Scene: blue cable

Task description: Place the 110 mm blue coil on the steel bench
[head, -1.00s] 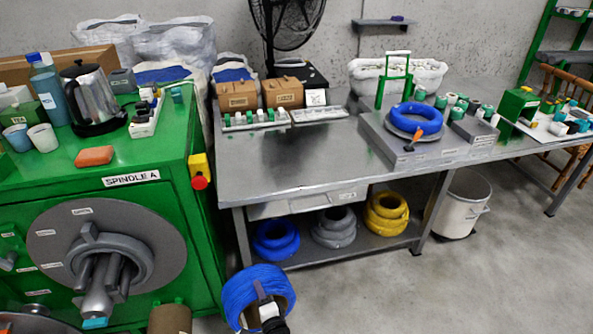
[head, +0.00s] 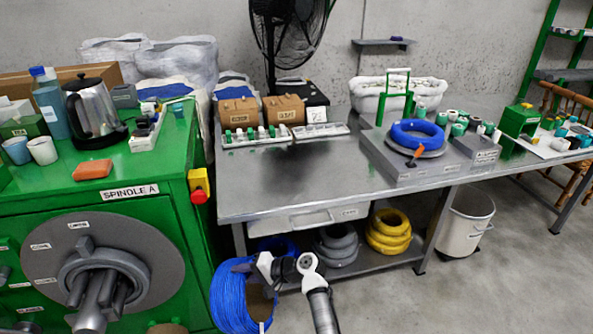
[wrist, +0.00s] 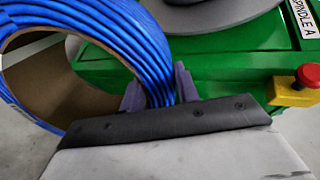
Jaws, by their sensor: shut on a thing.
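A blue coil (head: 233,298) is held by my gripper (head: 266,296) low in front of the bench, beside the green machine in the head view. In the wrist view my gripper (wrist: 160,88) is shut on the wall of the coil (wrist: 105,30), with one finger inside its brown core and one outside. The steel bench (head: 285,185) is above and behind the coil, with a bare grey top at its front left. Another blue coil (head: 417,133) lies on a scale-like grey stand on the bench's right part.
The green machine (head: 150,170) with its spindle disc stands close at left, with a red stop button (head: 199,195) on its corner. Boxes (head: 238,112) and a parts strip line the bench's back. Grey (head: 337,243) and yellow (head: 388,230) coils lie on the lower shelf.

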